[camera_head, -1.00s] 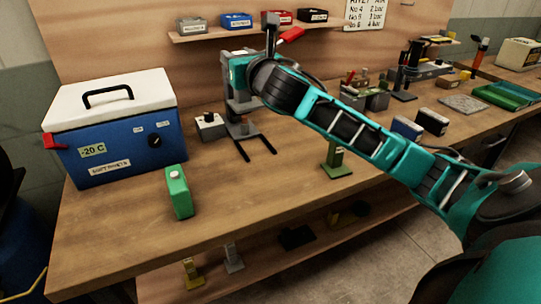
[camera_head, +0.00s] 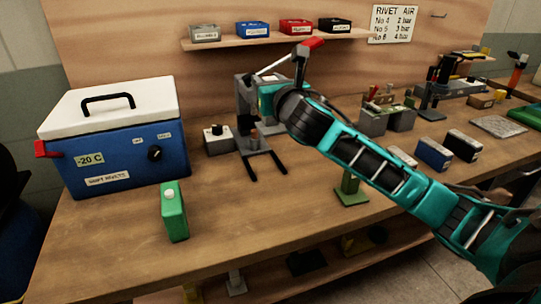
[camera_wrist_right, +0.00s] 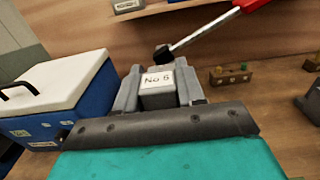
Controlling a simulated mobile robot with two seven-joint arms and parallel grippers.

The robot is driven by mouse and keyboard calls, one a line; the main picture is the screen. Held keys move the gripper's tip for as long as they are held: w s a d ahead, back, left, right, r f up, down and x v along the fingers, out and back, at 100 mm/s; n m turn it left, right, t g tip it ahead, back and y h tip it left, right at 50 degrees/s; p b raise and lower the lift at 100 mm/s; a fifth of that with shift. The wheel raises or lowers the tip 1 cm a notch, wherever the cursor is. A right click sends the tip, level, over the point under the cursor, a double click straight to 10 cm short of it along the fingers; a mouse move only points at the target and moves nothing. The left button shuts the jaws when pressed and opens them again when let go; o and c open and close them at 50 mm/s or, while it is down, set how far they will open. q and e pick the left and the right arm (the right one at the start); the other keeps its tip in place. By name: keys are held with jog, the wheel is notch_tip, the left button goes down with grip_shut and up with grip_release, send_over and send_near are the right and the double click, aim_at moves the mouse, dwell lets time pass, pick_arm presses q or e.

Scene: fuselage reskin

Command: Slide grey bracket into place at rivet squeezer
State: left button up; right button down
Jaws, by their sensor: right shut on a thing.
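The rivet squeezer (camera_head: 262,145) stands on the bench, with a dark base and two prongs toward the front. Its lever has a red handle (camera_wrist_right: 235,18). My right gripper (camera_wrist_right: 158,92) is at the squeezer, shut on a grey block labelled "No 6" (camera_wrist_right: 158,98), which looks like the grey bracket. Grey finger-like sides flank the block. The lever's black pivot shows just behind it. The wrist hides most of the block in the head view, so I cannot tell whether it is seated. My left gripper is not in view.
A blue cooler (camera_head: 118,150) and a small box with a knob (camera_head: 218,140) stand left of the squeezer. A green box (camera_head: 173,212) is in front. A green stand (camera_head: 350,188) is right. Bins line the shelf above. The front-middle bench is clear.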

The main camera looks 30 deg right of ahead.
aim_at(268, 125)
notch_tip(268, 125, down, 10)
jog(key=shift+b, duration=1.25)
notch_tip(268, 125, down, 5)
jog(key=shift+f+b, duration=0.1)
jog(key=shift+b, duration=0.7)
jog(key=c, duration=0.7)
grip_release()
jog(key=v, duration=1.2)
jog(key=shift+p, duration=0.3)
